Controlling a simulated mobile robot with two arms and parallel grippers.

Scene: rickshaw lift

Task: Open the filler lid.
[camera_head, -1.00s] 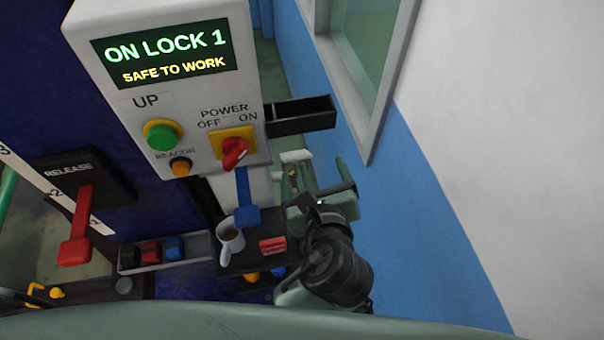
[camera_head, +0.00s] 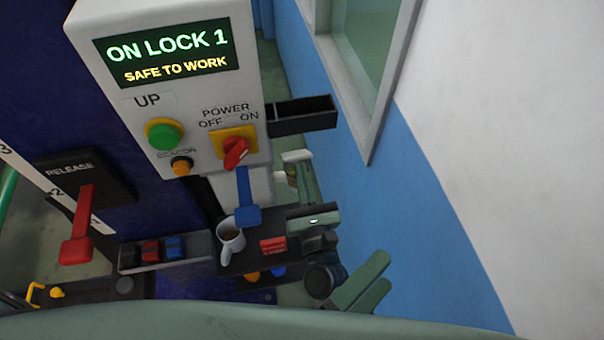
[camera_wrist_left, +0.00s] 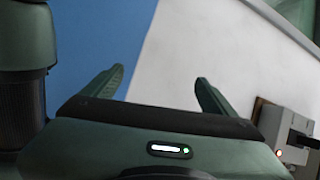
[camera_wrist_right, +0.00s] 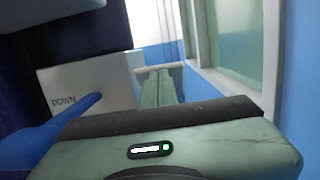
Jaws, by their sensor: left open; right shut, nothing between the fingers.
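I cannot make out a labelled filler lid in any view.
The control box (camera_head: 190,95) reads "ON LOCK 1". A blue lever (camera_head: 246,200), a mug (camera_head: 231,243) and a red release lever (camera_head: 78,235) stand near it. A black open tray (camera_head: 302,117) juts from its side. The wall (camera_head: 410,225) bounds the right.

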